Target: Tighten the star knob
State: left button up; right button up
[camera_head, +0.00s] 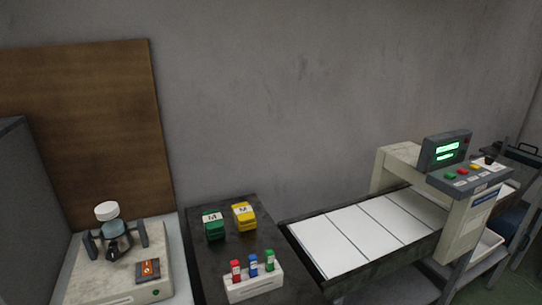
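No star knob can be made out for certain. A small dark knob-like part (112,252) is on the front of the pale benchtop device (85,285) at the lower left; its shape is too small to tell. Another small black knob (490,160) sits at the far end of the grey control panel (450,180) on the conveyor machine at the right. Whether either is loose or tight cannot be seen. Neither of my grippers is in view.
Green (214,226) and yellow (244,216) blocks sit on a dark table (205,270). A white rack (253,286) holds red, blue and green small items. A conveyor (340,240) with white panels runs right. A brown board (80,120) leans behind the device.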

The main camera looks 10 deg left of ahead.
aim_at(113, 253)
jog(key=u, duration=1.35)
jog(key=k+l+z, duration=0.15)
jog(key=z, duration=0.15)
jog(key=i, duration=0.4)
